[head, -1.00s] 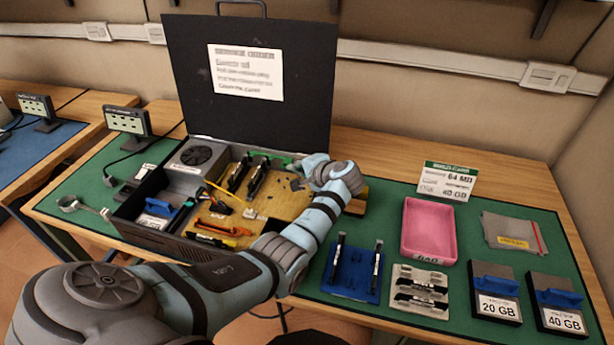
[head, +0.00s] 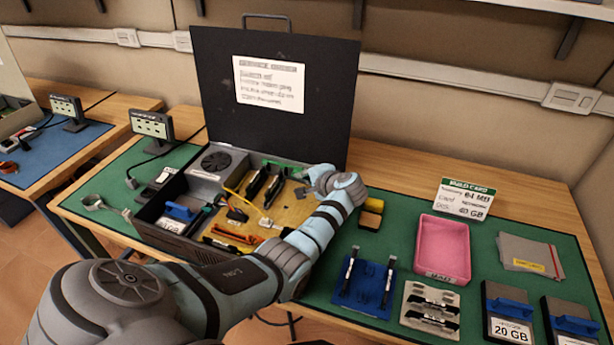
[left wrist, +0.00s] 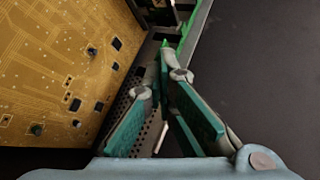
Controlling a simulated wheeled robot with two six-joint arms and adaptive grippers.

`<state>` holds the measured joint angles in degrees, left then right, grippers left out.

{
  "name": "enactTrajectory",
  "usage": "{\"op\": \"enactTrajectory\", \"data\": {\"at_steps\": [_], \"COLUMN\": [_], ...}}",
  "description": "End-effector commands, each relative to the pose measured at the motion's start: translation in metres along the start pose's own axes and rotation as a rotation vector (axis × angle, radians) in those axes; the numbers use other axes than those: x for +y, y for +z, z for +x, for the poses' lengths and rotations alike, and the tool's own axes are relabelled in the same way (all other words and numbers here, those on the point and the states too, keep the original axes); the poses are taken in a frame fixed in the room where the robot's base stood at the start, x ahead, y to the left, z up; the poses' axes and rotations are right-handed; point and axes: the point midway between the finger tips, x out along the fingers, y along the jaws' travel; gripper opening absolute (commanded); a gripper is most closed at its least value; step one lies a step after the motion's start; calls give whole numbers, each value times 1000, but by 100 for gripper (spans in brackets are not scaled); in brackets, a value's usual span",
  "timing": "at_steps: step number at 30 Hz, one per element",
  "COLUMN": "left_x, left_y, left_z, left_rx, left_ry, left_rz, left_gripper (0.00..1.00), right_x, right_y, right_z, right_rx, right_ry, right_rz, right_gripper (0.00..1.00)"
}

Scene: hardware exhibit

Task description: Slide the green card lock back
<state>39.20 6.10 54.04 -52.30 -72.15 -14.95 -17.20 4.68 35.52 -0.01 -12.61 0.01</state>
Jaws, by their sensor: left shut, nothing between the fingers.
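The green card lock shows as a green strip (left wrist: 188,36) along the case's edge in the left wrist view. In the head view a bit of green (head: 283,162) shows at the board's back edge, partly behind my gripper. My left gripper (left wrist: 160,88) is shut and empty, its fingertips close to the green strip; I cannot tell whether they touch it. In the head view the left gripper (head: 318,180) is over the back right of the open black case (head: 170,243), its fingertips hard to make out. The gold board (left wrist: 60,70) lies left of the fingers. My right gripper is not in view.
The case's raised lid (head: 215,85) stands behind. Right of the case are a yellow block (head: 370,218), a blue holder (head: 347,292), a pink tray (head: 426,270), a card plate (head: 415,323) and drives. Green mat lies bare between them.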

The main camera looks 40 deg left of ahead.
Motion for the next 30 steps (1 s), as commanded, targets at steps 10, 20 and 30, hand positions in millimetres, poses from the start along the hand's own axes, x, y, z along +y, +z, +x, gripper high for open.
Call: {"op": "enactTrajectory", "data": {"at_steps": [10, 20, 30], "left_x": [14, 17, 18], "left_y": [0, -2, -1], "left_z": [-51, -121, -132], "left_rx": [-3, -1, -4], "left_ry": [1, 2, 0], "left_rz": [-6, -3, -3], "left_gripper": [0, 0, 0], "right_x": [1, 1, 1], "right_y": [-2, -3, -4], "right_z": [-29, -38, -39], "right_rx": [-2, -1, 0], "right_ry": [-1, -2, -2], "right_rz": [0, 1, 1], "right_gripper": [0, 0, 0]}}
